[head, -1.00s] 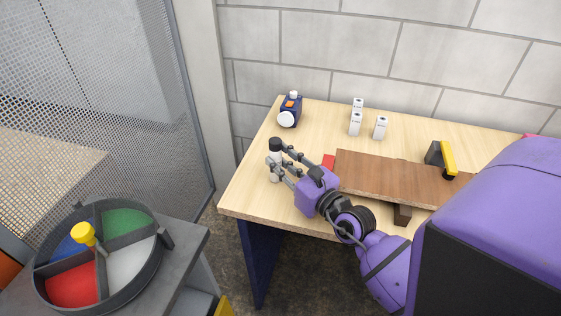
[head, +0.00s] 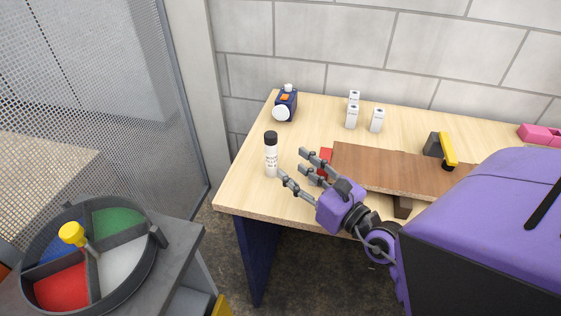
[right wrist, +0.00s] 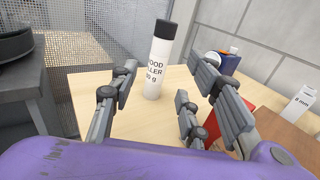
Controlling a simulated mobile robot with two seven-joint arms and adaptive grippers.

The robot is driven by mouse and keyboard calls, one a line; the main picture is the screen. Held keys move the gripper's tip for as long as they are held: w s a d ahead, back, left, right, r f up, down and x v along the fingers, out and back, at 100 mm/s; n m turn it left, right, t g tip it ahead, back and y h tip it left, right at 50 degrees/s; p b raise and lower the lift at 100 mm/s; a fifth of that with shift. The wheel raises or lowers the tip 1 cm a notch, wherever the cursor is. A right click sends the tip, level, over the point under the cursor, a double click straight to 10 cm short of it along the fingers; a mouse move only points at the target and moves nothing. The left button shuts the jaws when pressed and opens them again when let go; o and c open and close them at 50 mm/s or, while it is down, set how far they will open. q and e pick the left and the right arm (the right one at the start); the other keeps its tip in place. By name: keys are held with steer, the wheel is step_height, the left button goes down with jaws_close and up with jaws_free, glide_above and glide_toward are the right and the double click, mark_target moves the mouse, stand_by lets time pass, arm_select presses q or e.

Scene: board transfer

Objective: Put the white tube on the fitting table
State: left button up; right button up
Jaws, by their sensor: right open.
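The white tube (head: 271,157), with a black cap and dark lettering, stands upright on the light wood table (head: 250,195) near its left front part. In the right wrist view the tube (right wrist: 158,62) stands ahead, beyond the fingertips. My right gripper (head: 293,164) is open and empty, just right of the tube, with its fingers spread and pointing at it. The fingers look clear of the tube in the right wrist view (right wrist: 165,78). My left gripper is not in view.
A brown board (head: 395,170) lies raised on the table, right of my gripper, with a red item (head: 325,158) at its left end. A blue bottle (head: 286,104) and small white boxes (head: 352,116) stand behind. A round divided tray (head: 150,262) is at lower left.

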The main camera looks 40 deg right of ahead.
steer(key=s, duration=0.2)
steer(key=s+b, duration=0.1)
steer(key=s, duration=0.1)
steer(key=shift+s+d+f, duration=0.1)
steer(key=shift+d+f, duration=0.1)
steer(key=shift+s+r, duration=0.15)
steer(key=shift+s, duration=0.15)
